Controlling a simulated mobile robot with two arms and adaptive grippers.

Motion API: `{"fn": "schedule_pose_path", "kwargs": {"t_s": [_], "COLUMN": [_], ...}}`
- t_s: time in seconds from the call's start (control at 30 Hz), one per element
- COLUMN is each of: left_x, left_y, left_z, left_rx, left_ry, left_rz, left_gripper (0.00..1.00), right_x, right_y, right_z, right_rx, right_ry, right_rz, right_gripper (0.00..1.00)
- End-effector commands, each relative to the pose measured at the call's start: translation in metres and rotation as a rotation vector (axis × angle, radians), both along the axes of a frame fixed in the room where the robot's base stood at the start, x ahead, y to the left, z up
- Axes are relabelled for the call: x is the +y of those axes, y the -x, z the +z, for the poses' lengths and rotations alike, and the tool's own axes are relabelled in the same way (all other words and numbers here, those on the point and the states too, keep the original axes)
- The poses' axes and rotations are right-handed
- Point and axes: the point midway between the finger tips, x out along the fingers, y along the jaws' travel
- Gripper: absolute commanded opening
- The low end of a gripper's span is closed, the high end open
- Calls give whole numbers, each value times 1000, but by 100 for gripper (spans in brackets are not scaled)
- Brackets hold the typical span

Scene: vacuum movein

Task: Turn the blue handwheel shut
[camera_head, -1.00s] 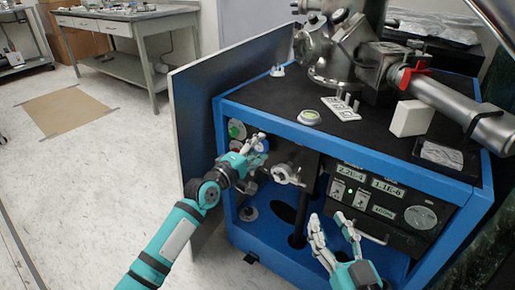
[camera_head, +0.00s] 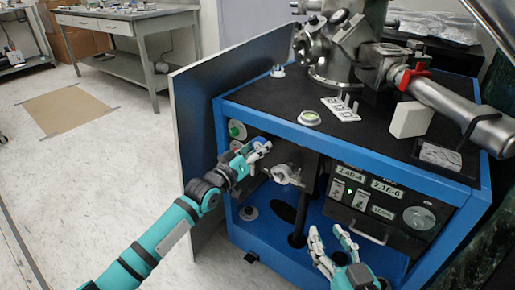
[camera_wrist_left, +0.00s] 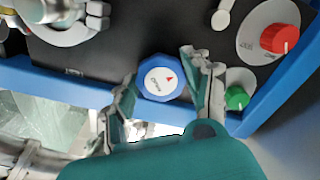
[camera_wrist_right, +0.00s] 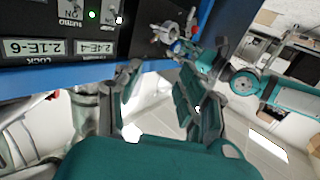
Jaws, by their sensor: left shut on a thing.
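The blue handwheel (camera_wrist_left: 150,93) has a white cap with a red pointer mark. In the left wrist view it sits between the two fingers of my left gripper (camera_wrist_left: 163,84), which is shut on it. In the head view my left gripper (camera_head: 261,150) is at the left part of the blue cabinet's open front and mostly hides the handwheel. My right gripper (camera_head: 332,240) is open and empty, low in front of the cabinet's instrument panel. It also shows open in the right wrist view (camera_wrist_right: 163,88).
A metal valve fitting (camera_head: 287,174) is just right of my left gripper. The open cabinet door (camera_head: 190,135) stands to the left. The panel (camera_head: 385,200) has two lit readouts.

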Motion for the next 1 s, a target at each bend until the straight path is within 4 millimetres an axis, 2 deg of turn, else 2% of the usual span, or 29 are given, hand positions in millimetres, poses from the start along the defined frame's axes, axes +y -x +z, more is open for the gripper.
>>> {"fn": "schedule_pose_path", "kwargs": {"t_s": [0.27, 0.47, 0.8, 1.0], "left_x": [1, 2, 2, 3], "left_y": [0, -1, -1, -2], "left_z": [-1, -2, -2, -2], "left_rx": [-150, -261, -451, -563], "left_ry": [-219, -373, -632, -785], "left_rz": [-1, -2, -2, -2], "left_gripper": [18, 18, 18, 18], "right_x": [-9, -20, -43, -57], "right_y": [12, 33, 93, 135], "right_z": [-38, -72, -120, -136], "right_rx": [232, 445, 835, 1046], "right_ry": [57, 108, 194, 237], "right_rz": [-15, -29, -56, -71], "right_gripper": [40, 40, 40, 40]}}
